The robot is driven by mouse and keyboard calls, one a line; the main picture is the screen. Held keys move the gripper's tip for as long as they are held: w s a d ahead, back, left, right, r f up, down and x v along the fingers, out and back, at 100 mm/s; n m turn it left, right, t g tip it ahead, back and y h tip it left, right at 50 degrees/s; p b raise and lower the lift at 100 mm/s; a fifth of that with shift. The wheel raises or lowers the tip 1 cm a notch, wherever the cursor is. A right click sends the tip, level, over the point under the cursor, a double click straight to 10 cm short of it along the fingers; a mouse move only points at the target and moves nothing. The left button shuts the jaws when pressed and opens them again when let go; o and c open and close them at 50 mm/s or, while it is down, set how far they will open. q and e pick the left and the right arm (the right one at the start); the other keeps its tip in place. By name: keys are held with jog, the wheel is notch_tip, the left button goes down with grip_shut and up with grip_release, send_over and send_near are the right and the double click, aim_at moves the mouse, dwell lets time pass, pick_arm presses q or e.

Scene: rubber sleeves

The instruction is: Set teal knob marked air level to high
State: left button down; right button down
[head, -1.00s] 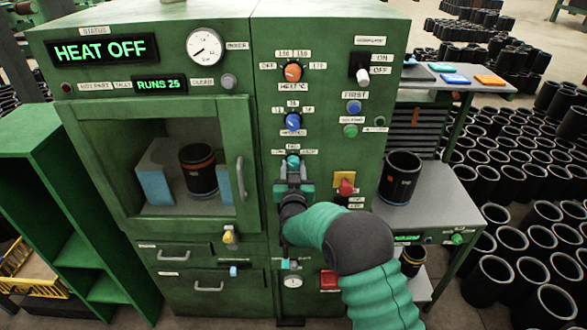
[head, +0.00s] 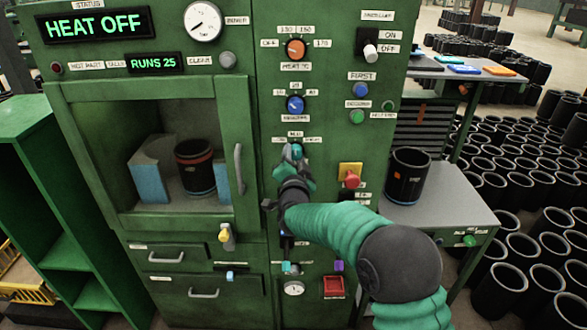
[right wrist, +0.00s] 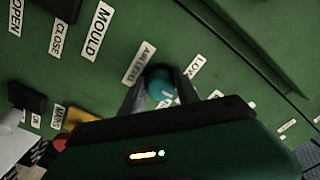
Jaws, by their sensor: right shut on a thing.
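The teal knob (head: 295,152) is on the green machine's front panel, below the blue knob. It also shows in the right wrist view (right wrist: 161,84), close to an "AIR LEVEL" label and a "LOW" label. My right gripper (head: 293,165) is at the knob, its fingers on either side of it, shut on it. In the right wrist view the panel lettering appears rotated, and the gripper body hides the lower part of the knob's surround. A "HIGH" label cannot be read. My left gripper is not in view.
An orange knob (head: 296,49) and a blue knob (head: 295,105) sit above. A red knob on a yellow plate (head: 350,178) is close on the right. An oven door with a handle (head: 239,168) is on the left. A grey side table (head: 440,195) bears a black sleeve (head: 407,177).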

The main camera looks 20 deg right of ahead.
jog(key=m+b, duration=0.5)
jog(key=shift+d+m+b, duration=0.15)
jog(key=shift+m+b, duration=0.15)
jog(key=shift+b, duration=0.1)
jog(key=shift+r+m+b, duration=0.1)
jog(key=shift+m+b, duration=1.55)
jog(key=shift+m, duration=0.25)
jog(key=c, duration=1.3)
grip_release()
jog(key=o, duration=0.4)
jog(key=shift+d, duration=0.1)
jog(key=shift+s, duration=0.1)
